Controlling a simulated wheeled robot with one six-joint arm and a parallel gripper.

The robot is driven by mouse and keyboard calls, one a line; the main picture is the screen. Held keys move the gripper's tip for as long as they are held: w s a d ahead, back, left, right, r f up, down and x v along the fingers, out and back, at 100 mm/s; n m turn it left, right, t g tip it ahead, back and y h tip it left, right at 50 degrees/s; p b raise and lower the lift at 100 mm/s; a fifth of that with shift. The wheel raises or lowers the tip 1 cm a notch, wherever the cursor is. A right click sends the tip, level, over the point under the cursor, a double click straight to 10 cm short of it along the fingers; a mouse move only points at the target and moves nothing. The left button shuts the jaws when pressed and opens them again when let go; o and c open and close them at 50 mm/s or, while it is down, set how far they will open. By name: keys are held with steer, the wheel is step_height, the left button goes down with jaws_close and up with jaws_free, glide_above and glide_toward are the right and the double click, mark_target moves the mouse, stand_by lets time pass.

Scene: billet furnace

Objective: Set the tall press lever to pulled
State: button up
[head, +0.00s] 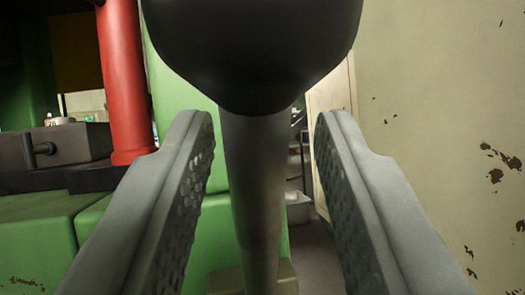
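The tall press lever stands upright in the middle of the head view, with a black knob (252,50) on top and a grey shaft (255,190) below. The knob is cut off by the top edge of the picture. My gripper (264,130) is open, with one finger on each side of the shaft just below the knob. A gap shows between each fingertip and the shaft. The lever's lower end reaches a greenish block (288,277) at the bottom of the view.
Green press parts (35,235) and a red column (124,80) stand at the left, with a dark grey block (75,143) beside the column. A pale, chipped panel (440,110) fills the right side. A narrow strip of floor (315,255) shows behind the lever.

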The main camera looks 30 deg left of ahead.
steer(key=shift+s, duration=0.1)
steer(key=v, duration=1.1)
steer(key=shift+s+f, duration=0.25)
steer(key=shift+s, duration=0.05)
steer(key=shift+d, duration=0.1)
steer(key=s+a+r+h, duration=0.1)
steer(key=a+r+h, duration=0.1)
steer(key=r, duration=1)
steer(key=s+a+r+h, duration=0.1)
steer(key=a+r+h, duration=0.1)
steer(key=r, duration=1.1)
steer(key=s+a+r+m+g+h, duration=0.1)
steer(key=s+r+h, duration=0.1)
steer(key=s+r, duration=0.55)
steer(key=s+a+r+h, duration=0.15)
steer(key=s+r, duration=0.25)
steer(key=r, duration=0.7)
steer(key=s+a+r+m+g+h, duration=0.1)
steer(key=s+r, duration=0.4)
steer(key=s, duration=0.5)
steer(key=s+a+r+m+g+h, duration=0.15)
steer(key=s+r, duration=0.25)
steer(key=s, duration=0.5)
steer(key=s+a+g, duration=0.1)
steer(key=s+a, duration=0.1)
steer(key=s, duration=2)
steer(key=shift+s+a+f, duration=0.25)
steer(key=shift+s+a, duration=0.05)
steer(key=shift+a, duration=0.05)
